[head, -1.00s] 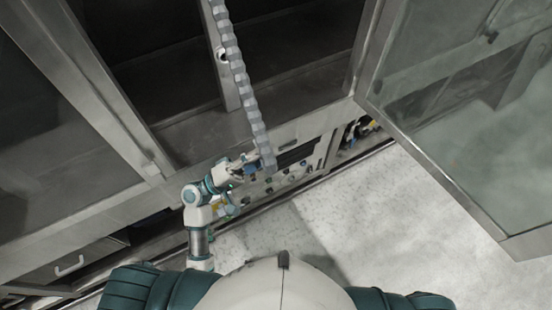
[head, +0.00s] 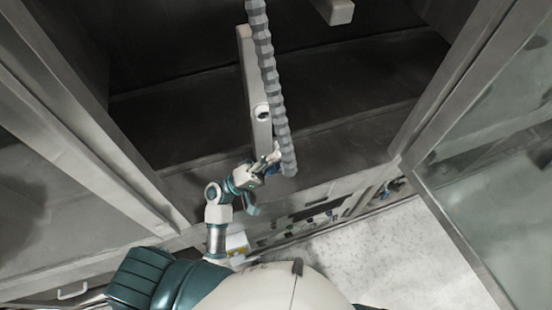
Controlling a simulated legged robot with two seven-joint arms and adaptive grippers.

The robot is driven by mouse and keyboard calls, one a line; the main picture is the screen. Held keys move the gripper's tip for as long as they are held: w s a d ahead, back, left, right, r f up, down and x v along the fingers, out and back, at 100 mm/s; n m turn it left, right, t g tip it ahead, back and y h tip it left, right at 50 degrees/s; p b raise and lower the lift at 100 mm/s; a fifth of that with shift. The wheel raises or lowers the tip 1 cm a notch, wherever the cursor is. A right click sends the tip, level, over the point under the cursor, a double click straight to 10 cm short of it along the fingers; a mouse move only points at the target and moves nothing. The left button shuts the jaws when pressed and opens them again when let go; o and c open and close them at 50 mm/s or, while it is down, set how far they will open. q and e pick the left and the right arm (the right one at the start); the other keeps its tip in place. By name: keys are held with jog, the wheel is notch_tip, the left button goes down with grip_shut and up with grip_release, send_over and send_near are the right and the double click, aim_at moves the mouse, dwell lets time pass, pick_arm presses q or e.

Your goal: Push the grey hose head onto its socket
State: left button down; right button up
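The grey ribbed hose comes down from the top edge, and its lower end, the grey hose head (head: 288,168), is beside my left gripper (head: 270,161). The gripper's fingers reach the left side of the head and appear shut on it; the exact contact is small and partly hidden. A round white-rimmed opening (head: 262,112), which looks like the socket, sits on a pale upright bar (head: 247,70), above and left of the head. The head is apart from it. My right gripper is out of view.
A dark open bay (head: 180,70) lies behind the bar. A panel with several small fittings (head: 315,212) is below. An open glass door (head: 490,190) stands at the right. Pale floor (head: 400,250) is clear at the lower right.

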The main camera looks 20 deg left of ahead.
pick_arm(q)
jog(key=shift+w+a, duration=0.1)
jog(key=shift+w, duration=0.6)
jog(key=w+a+b, duration=0.1)
jog(key=w+a, duration=0.4)
jog(key=a, duration=0.1)
jog(key=shift+f+b, duration=0.2)
jog(key=shift+b, duration=0.15)
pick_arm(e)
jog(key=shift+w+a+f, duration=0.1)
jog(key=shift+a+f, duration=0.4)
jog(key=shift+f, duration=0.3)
